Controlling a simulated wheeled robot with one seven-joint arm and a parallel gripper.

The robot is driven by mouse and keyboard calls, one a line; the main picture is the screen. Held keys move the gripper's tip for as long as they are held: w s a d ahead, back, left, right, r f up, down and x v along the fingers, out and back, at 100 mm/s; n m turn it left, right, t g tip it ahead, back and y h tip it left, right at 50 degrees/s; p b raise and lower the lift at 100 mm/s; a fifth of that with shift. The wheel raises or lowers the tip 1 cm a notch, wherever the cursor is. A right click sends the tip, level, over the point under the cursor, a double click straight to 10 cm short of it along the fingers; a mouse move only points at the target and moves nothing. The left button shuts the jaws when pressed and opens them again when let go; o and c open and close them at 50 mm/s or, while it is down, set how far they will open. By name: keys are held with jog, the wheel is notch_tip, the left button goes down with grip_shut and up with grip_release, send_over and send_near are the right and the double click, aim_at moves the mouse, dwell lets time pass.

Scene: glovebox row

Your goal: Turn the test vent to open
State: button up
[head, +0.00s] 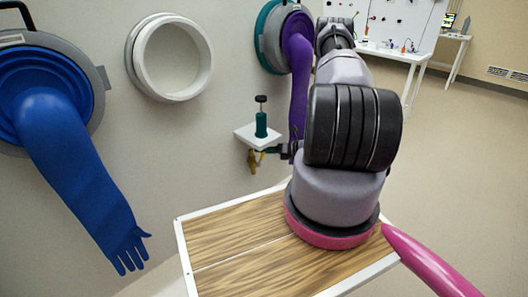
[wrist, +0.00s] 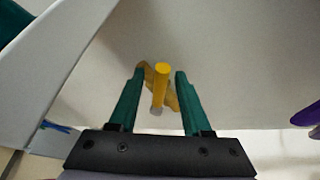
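The test vent seems to be the yellow valve (head: 253,161) low on the pale wall, under a small white shelf. In the wrist view its yellow handle (wrist: 161,84) points toward the camera, with a darker yellow part behind it. My gripper (wrist: 160,73) has two green fingers standing apart, one on each side of the handle. In the head view my gripper is small and mostly hidden beside the valve. The valve's marking, if any, cannot be read.
A green bottle-like item (head: 261,124) with a black top stands on the white shelf (head: 243,135) above the valve. A blue glove (head: 75,160), an open white port (head: 172,57) and a purple glove (head: 298,75) line the wall. Open floor (head: 470,150) lies right.

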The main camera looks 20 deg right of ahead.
jog(key=v, duration=1)
jog(key=shift+s+d, duration=0.25)
jog(key=shift+r, duration=0.1)
jog(key=shift+d+n, duration=0.1)
jog(key=shift+n, duration=0.2)
grip_shut()
jog(key=d+f+n+t+y, duration=0.1)
jog(key=d+f+n+y, duration=0.3)
jog(key=n, duration=0.7)
jog(key=d+f+n+t+y, duration=0.1)
jog(key=d+n, duration=0.4)
jog(key=n, duration=0.6)
jog(key=s+a+r+x, duration=0.1)
jog(key=x, duration=1.2)
jog(key=shift+s, duration=0.35)
